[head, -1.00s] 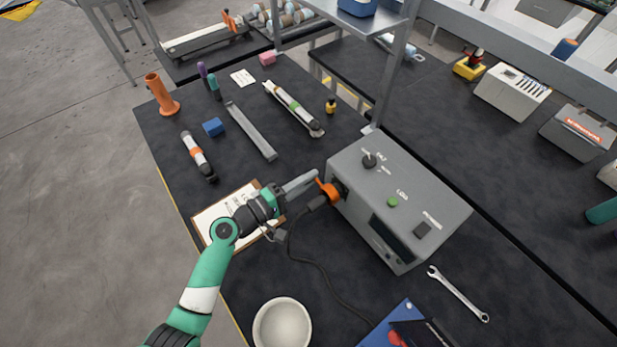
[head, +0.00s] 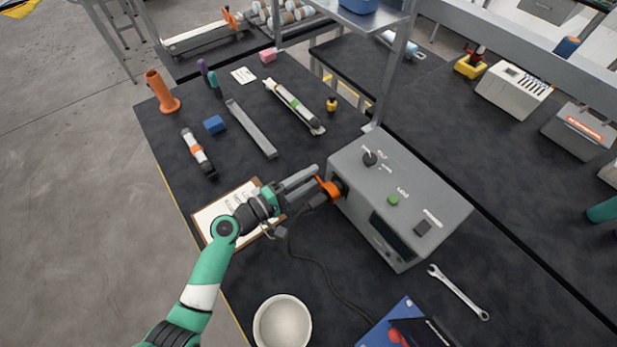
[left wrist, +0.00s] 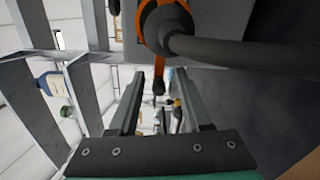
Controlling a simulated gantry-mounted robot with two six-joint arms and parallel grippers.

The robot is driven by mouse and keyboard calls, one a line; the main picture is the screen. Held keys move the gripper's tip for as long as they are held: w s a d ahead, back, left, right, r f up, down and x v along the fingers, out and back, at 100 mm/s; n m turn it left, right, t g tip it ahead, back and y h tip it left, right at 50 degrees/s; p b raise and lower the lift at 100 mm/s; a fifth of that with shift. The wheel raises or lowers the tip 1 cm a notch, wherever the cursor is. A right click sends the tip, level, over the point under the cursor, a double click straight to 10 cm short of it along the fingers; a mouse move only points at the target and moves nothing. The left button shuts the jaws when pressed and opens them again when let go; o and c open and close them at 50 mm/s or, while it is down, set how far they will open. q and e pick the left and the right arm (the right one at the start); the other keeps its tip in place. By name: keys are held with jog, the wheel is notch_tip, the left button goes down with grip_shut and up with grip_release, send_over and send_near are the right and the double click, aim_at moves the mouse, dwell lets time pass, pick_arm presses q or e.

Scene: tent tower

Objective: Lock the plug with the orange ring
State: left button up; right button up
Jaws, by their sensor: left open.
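The orange ring (head: 328,190) sits around the plug at the left face of the grey box (head: 400,195). The black plug and its cable (head: 308,204) come out of that face and run down over the table. In the left wrist view the ring (left wrist: 150,28) is at the top, with the thick dark plug body (left wrist: 215,48) in front of it. My left gripper (head: 312,180) is open, its fingertips close to the ring in the head view. I cannot tell whether a finger touches the ring. My right gripper is not in view.
A clipboard (head: 208,219) lies under my left wrist. A white bowl (head: 283,324), a blue case (head: 372,338) and a wrench (head: 458,291) are near the front. A metal bar (head: 250,128) lies farther back. A shelf post (head: 388,80) stands behind the grey box.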

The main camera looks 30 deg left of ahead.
pick_arm(q)
jog(key=p+v, duration=0.1)
jog(key=v, duration=1)
jog(key=shift+s, duration=0.3)
jog(key=shift+a+r, duration=0.1)
